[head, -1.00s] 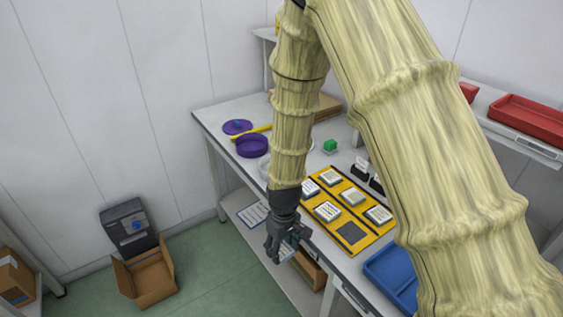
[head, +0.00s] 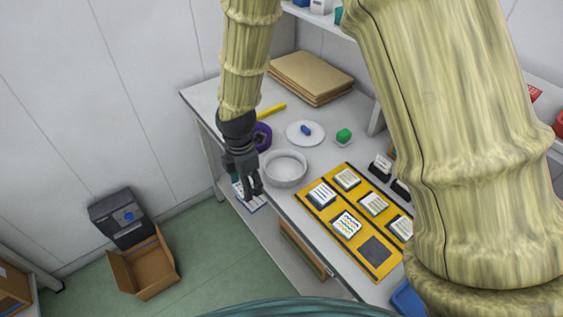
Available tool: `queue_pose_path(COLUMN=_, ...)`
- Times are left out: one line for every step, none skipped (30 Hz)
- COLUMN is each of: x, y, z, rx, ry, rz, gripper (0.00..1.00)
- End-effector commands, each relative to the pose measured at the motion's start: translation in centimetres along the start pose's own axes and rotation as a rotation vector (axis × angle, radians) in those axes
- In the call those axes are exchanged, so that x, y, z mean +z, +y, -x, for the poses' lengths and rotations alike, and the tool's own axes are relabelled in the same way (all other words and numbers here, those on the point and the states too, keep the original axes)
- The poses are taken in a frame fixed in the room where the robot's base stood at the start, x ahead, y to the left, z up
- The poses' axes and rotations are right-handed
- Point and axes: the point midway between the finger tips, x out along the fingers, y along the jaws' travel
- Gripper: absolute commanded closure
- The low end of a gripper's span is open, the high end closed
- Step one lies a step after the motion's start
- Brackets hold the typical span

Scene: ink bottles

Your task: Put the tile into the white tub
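The white tub (head: 285,181) stands on the bench near its front edge and looks empty. My gripper (head: 251,189) points down just left of the tub, over the bench's front edge. Its fingers are small and dark, and I cannot tell whether they hold a tile. A small teal patch shows beside the fingers, too small to identify. Several white-topped tiles sit on a yellow board (head: 310,208) right of the tub. One of them, a tile with wavy coloured lines (head: 346,223), lies in its front row. A dark square place (head: 375,249) on the board has no white-topped tile.
A purple container (head: 263,136) is partly hidden behind my wrist. Brown boards (head: 309,77) lie at the back. A sheet of paper lies below the bench top. My upper arm hides the right.

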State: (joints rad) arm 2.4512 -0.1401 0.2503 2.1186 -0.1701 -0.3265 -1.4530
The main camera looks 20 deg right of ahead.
Motion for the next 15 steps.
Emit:
queue_pose_path(x=1.5, y=0.0, z=0.2, rx=-0.002, ry=0.002, rz=-0.014, gripper=0.73)
queue_pose_path(x=2.4, y=0.0, z=0.1, rx=-0.002, ry=0.002, rz=-0.02, gripper=0.73)
queue_pose_path(x=3.5, y=0.1, z=0.1, rx=-0.001, ry=0.002, rz=-0.024, gripper=0.73)
queue_pose_path(x=4.2, y=0.1, z=0.0, rx=-0.001, ry=0.002, rz=-0.028, gripper=0.73)
queue_pose_path(x=4.9, y=0.2, z=-0.1, rx=-0.002, ry=0.002, rz=-0.03, gripper=0.73)
queue_pose_path(x=5.9, y=0.3, z=-0.1, rx=-0.002, ry=0.002, rz=-0.033, gripper=0.73)
queue_pose_path(x=6.5, y=0.4, z=-0.2, rx=-0.002, ry=0.002, rz=-0.034, gripper=0.73)
queue_pose_path(x=7.2, y=0.6, z=-0.2, rx=-0.001, ry=0.002, rz=-0.034, gripper=0.73)
queue_pose_path(x=8.0, y=0.7, z=-0.3, rx=-0.001, ry=0.001, rz=-0.037, gripper=0.73)
queue_pose_path(x=8.6, y=0.8, z=-0.4, rx=-0.001, ry=0.002, rz=-0.036, gripper=0.73)
queue_pose_path(x=9.2, y=0.9, z=-0.4, rx=-0.001, ry=0.002, rz=-0.036, gripper=0.73)
queue_pose_path(x=10.0, y=1.2, z=-0.5, rx=-0.001, ry=0.001, rz=-0.037, gripper=0.73)
queue_pose_path(x=10.6, y=1.3, z=-0.6, rx=-0.001, ry=0.001, rz=-0.037, gripper=0.73)
queue_pose_path(x=11.2, y=1.4, z=-0.6, rx=-0.001, ry=0.002, rz=-0.038, gripper=0.73)
queue_pose_path(x=11.9, y=1.6, z=-0.7, rx=-0.001, ry=0.002, rz=-0.036, gripper=0.73)
